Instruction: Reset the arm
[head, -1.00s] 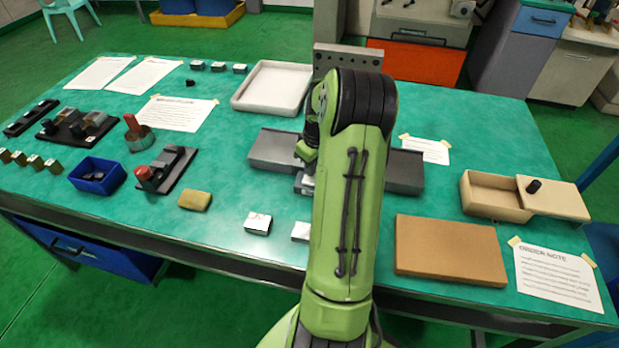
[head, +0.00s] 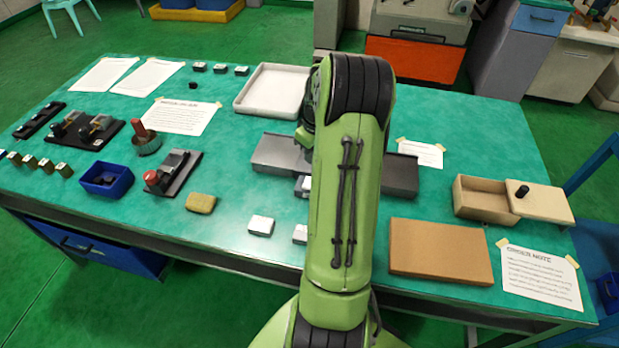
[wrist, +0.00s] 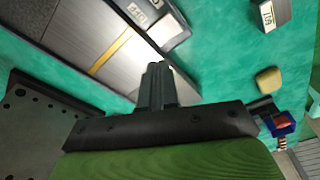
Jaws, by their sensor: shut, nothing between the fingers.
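My green arm rises in front of the bench in the head view and hides part of the grey metal plate (head: 272,153) behind it. My gripper is hidden behind the arm there. In the wrist view my gripper (wrist: 158,70) is shut, with its fingers together and nothing between them. It hangs above the bench top (wrist: 225,60), with the grey plate (wrist: 75,30) just beyond the fingers in the picture. A labelled block (wrist: 160,20) lies by the plate, and another labelled block (wrist: 268,14) lies at the upper right.
A cardboard-brown slab (head: 440,250) and an open box (head: 484,204) with a shifted lid are at right. A white tray (head: 240,108) stands at the back. A blue bin (head: 107,190), a clamp fixture (head: 180,175) and a yellow block (head: 201,203) are at left.

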